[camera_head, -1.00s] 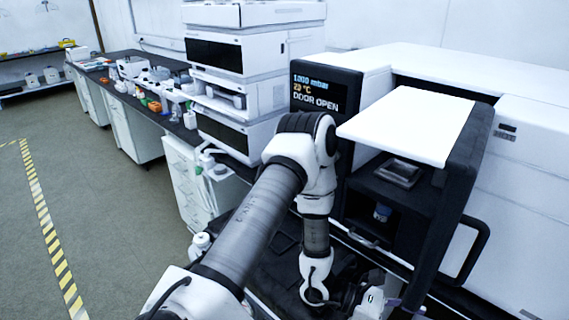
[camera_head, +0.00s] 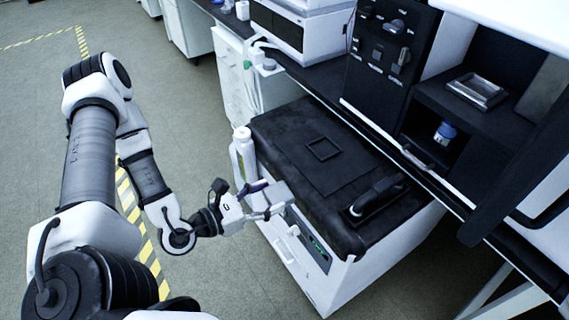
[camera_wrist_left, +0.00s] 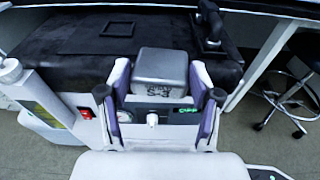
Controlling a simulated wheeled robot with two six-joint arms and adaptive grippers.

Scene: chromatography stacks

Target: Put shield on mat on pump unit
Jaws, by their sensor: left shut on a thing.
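My left gripper (camera_head: 266,201) is shut on the shield (camera_wrist_left: 160,68), a small grey metal box-like piece between the purple-padded fingers in the left wrist view. In the head view the shield (camera_head: 277,191) is small and partly hidden by the fingers. The gripper is at the near edge of the pump unit (camera_head: 318,272), a white cabinet with a dark top. The mat, a dark sheet with a raised square outline (camera_head: 323,149), lies on that top, and the outline also shows in the left wrist view (camera_wrist_left: 117,29). The shield is apart from the mat.
A white bottle (camera_head: 244,158) stands at the unit's left edge. A black handle-like fitting (camera_head: 377,197) rises on the top's right side. Behind is the open chamber with a metal tray (camera_head: 478,90) and a blue-capped vial (camera_head: 445,131). The unit's middle top is clear.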

